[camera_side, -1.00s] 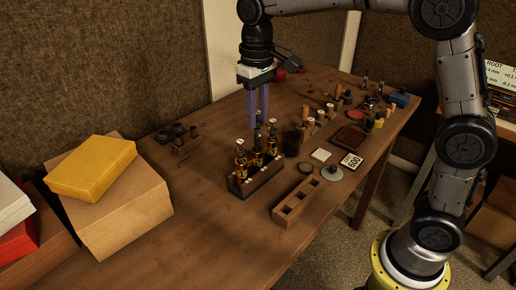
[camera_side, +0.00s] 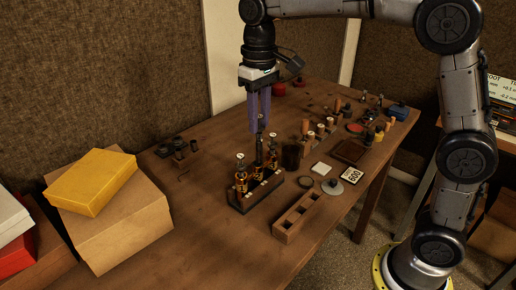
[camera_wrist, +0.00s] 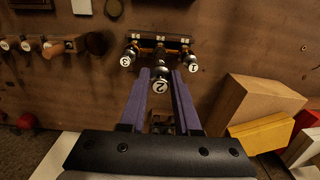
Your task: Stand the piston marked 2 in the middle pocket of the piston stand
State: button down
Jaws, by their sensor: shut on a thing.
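My gripper (camera_side: 260,128) points down and is shut on the piston marked 2 (camera_wrist: 160,87), whose white numbered cap shows between the purple fingers in the wrist view. The piston marked 3 (camera_wrist: 127,61) and the piston marked 1 (camera_wrist: 193,67) stand upright in that rack on either side. A wooden block with a row of pockets, which looks like the piston stand (camera_side: 288,238), lies nearer the table's front edge with its pockets empty.
Wood-handled tools (camera_side: 306,127), a dark cup (camera_side: 291,155), a white square (camera_side: 321,168) and a card marked 600 (camera_side: 350,173) lie to the right. A cardboard box (camera_side: 118,215) with a yellow box (camera_side: 92,182) on top stands at left. Bare table lies between box and rack.

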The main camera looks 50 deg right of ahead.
jog(key=s+f, duration=0.1)
jog(key=s, duration=1.2)
jog(key=shift+f, duration=0.3)
jog(key=shift+f, duration=2.35)
jog(key=shift+f, duration=2.15)
jog(key=shift+c, duration=1.1)
grip_release()
jog(key=shift+r, duration=0.15)
